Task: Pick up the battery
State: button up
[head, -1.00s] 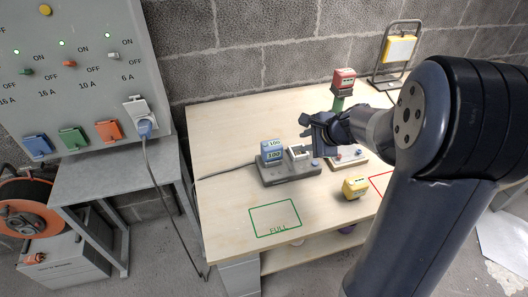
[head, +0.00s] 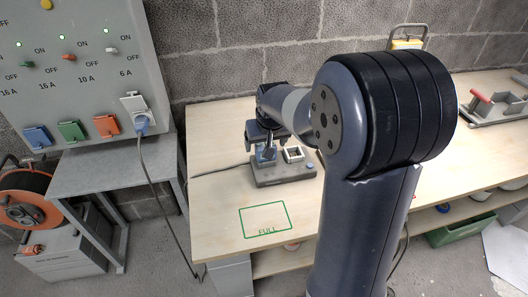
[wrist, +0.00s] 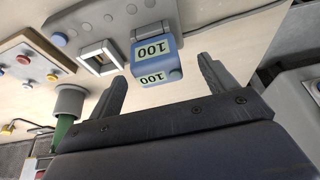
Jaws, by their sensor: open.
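The blue battery (wrist: 155,55) has white labels reading 100 and sits upright in the grey charger (wrist: 122,72), beside an empty square slot. In the head view the battery (head: 266,157) is partly hidden by my gripper (head: 262,138), which is over the charger (head: 285,175). In the wrist view my gripper (wrist: 163,84) is open and empty. Its two fingers are apart, with the battery showing between and beyond their tips. I cannot tell whether either finger touches it.
A green-outlined FULL square (head: 265,220) on the table is empty. In the wrist view a green post with a grey top (wrist: 68,103) and a panel with coloured buttons (wrist: 30,62) lie left. A blue plug (head: 142,124) and cable hang at the switch panel (head: 82,75).

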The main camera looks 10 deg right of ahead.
jog(key=shift+d+x, duration=0.2)
jog(key=shift+x, duration=2.9)
jog(key=shift+w+r, duration=0.1)
jog(key=shift+w, duration=0.1)
jog(key=c, duration=1)
